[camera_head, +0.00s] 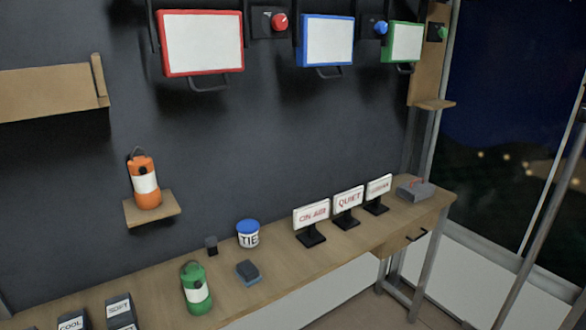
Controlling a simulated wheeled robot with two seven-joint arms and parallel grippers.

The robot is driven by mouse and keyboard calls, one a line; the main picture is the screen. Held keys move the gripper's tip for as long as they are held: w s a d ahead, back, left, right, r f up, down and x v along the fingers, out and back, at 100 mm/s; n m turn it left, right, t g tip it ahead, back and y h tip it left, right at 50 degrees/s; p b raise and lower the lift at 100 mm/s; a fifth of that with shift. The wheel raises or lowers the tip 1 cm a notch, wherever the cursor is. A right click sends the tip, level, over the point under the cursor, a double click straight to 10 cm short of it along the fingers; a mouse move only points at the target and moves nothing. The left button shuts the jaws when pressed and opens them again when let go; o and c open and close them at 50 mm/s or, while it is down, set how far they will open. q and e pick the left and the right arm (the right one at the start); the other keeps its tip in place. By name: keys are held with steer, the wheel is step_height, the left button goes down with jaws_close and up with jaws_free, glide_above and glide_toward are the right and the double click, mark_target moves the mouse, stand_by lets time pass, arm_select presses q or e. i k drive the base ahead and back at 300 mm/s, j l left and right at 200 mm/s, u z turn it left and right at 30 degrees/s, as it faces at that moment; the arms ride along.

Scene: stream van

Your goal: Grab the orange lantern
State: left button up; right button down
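The orange lantern (144,180) stands upright on a small wooden wall shelf (152,213) at the left of the head view. It has an orange top and base, a white middle band and a dark handle loop on top. Nothing covers it. Neither of my grippers shows in the head view.
A green lantern (196,288), a blue-lidded tub (248,234) and a dark blue block (248,272) stand on the long wooden bench (280,262) below. Several signs, such as ON AIR (311,218), stand further right. Framed panels hang above. The air around the shelf is clear.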

mark_target(148, 195)
steer(key=u, duration=0.3)
steer(key=i+l+u, duration=0.2)
steer(key=u, duration=0.15)
steer(key=i+l+u, duration=0.1)
steer(key=l+u, duration=0.25)
steer(key=i+l+u, duration=0.1)
steer(key=l+u, duration=0.25)
steer(key=l, duration=0.15)
steer(key=l+u, duration=0.35)
steer(key=i+l, duration=0.05)
